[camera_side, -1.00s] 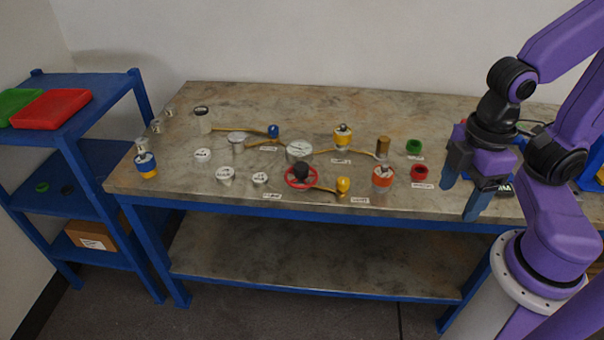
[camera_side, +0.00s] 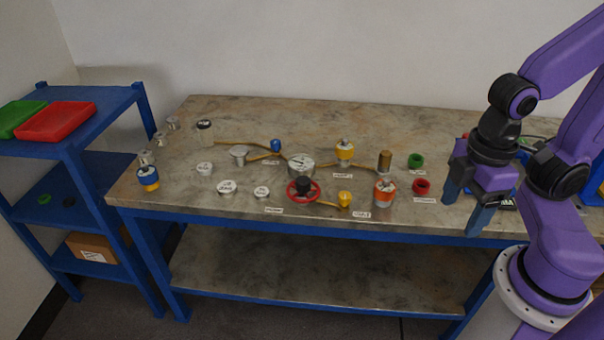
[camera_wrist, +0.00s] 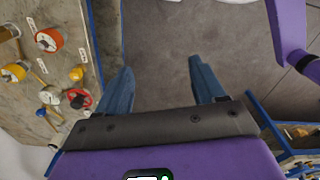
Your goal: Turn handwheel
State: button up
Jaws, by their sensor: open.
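The handwheel (camera_side: 316,196) is a red ring with a dark hub, near the front edge of the bench, right of the middle of the left half. It also shows small at the left of the wrist view (camera_wrist: 86,104). A yellow-capped part on a pipe stands just right of it. My gripper (camera_side: 466,207) is open and empty, well to the right of the handwheel, by the bench's front edge. In the wrist view its two blue fingers (camera_wrist: 162,68) are spread apart with only grey floor between them.
An orange-and-white vessel (camera_side: 384,193), a red ring part (camera_side: 422,186) and a brown cylinder (camera_side: 385,160) stand between handwheel and gripper. Several silver discs lie left of the wheel. A blue shelf (camera_side: 95,108) with red (camera_side: 57,122) and green trays stands at the left.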

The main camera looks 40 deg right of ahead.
jog(key=w+a+n+t+h, duration=0.1)
jog(key=w+a+n, duration=0.25)
jog(key=w, duration=0.55)
jog(key=w+a+n+h, duration=0.15)
jog(key=w+a, duration=0.25)
jog(key=w, duration=0.5)
jog(key=n+t+h, duration=0.1)
jog(key=n+h, duration=0.1)
jog(key=n, duration=0.4)
send_over(302, 181)
jog(key=s+a, duration=0.3)
jog(key=a, duration=0.2)
notch_tip(302, 181, down, 4)
jog(key=x, duration=1.6)
jog(key=shift+a+f, duration=0.3)
jog(key=c, duration=1.1)
